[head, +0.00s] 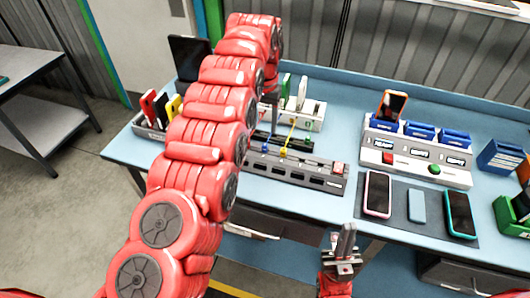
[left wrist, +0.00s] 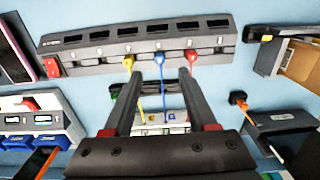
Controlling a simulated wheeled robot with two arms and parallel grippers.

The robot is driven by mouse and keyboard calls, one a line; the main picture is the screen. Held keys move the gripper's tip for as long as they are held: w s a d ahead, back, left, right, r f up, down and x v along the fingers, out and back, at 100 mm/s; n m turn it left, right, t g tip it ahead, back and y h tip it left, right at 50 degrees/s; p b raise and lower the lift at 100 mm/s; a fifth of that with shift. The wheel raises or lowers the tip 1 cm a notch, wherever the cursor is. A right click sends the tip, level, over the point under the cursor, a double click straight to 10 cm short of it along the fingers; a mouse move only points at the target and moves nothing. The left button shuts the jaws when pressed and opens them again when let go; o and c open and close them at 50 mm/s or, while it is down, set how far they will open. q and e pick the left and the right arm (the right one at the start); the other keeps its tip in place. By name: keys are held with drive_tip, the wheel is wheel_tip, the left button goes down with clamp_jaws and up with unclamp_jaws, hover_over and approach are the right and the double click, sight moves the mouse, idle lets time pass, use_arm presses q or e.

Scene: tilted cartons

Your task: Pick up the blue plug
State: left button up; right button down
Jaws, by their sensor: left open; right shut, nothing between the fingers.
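In the head view my left arm partly hides the strip's left end. My right gripper (head: 346,240) is shut and empty, in front of the table's front edge.
Phones (head: 377,194) lie on a dark mat right of the strip. A white charging station (head: 415,155) with blue slots and an orange phone (head: 391,105) stands behind them. A white rack (head: 307,112) is behind the strip. Blue table (head: 320,208) is clear just before the strip.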

sight(265, 145)
use_arm(q)
drive_tip(key=shift+f+p, duration=0.4)
drive_tip(key=shift+f, duration=1.1)
drive_tip(key=shift+f+p, duration=0.7)
drive_tip(key=f, duration=0.1)
drive_tip(key=f+p, duration=0.1)
drive_tip(key=f, duration=0.1)
drive_tip(key=shift+w+d+f, duration=0.1)
drive_tip(key=shift+w+f, duration=0.05)
drive_tip(key=shift+w, duration=0.05)
drive_tip(key=shift+f, duration=0.25)
clamp_jaws()
